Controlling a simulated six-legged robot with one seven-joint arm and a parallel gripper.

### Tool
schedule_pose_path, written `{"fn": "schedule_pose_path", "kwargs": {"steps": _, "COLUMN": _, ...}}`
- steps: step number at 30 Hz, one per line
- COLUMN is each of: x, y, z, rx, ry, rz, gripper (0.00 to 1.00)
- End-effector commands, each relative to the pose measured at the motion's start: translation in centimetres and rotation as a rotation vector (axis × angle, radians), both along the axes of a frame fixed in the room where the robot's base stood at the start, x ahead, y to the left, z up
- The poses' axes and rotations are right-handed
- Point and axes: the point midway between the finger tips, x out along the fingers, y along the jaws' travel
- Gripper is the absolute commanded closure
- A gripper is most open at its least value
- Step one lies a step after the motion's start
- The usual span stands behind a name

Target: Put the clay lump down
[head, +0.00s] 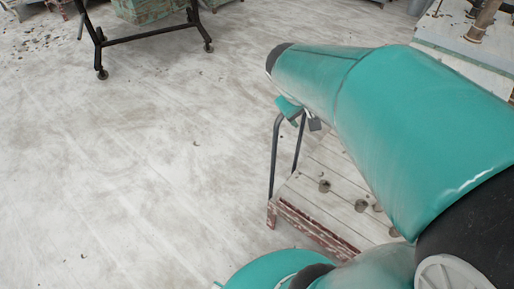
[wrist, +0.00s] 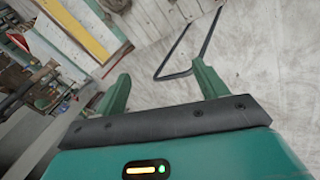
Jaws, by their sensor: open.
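My gripper (wrist: 160,78) is open, its two green fingers wide apart in the wrist view, with nothing seen between them. In the head view my teal arm reaches out over a pale planked bench and hides most of the gripper. Small grey-brown lumps, which look like clay, sit on the bench (head: 314,208): one lump (head: 324,186) stands apart at the left, another lump (head: 361,205) lies farther right, and more are close to my arm. I cannot tell which lump the task means. No lump shows clearly in the wrist view.
A dark bent metal rail (head: 276,150) rises at the bench's far end; it also shows beyond the fingers in the wrist view (wrist: 187,73). A dark wheeled frame (head: 145,38) stands at the back left. Another light-topped table (head: 452,30) is at the upper right. The floor at left is open.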

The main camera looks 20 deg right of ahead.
Motion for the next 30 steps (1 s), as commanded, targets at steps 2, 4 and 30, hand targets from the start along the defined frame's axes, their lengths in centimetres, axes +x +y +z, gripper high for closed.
{"fn": "schedule_pose_path", "kwargs": {"steps": 2, "x": -1.6, "y": 3.6, "z": 1.2, "rx": 0.079, "ry": -0.066, "rz": 0.006, "gripper": 0.28}}
{"fn": "schedule_pose_path", "kwargs": {"steps": 4, "x": -3.0, "y": 6.5, "z": 1.8, "rx": 0.155, "ry": -0.114, "rz": 0.011, "gripper": 0.28}}
{"fn": "schedule_pose_path", "kwargs": {"steps": 30, "x": -9.5, "y": 17.6, "z": 3.1, "rx": 0.507, "ry": -0.273, "rz": 0.066, "gripper": 0.28}}
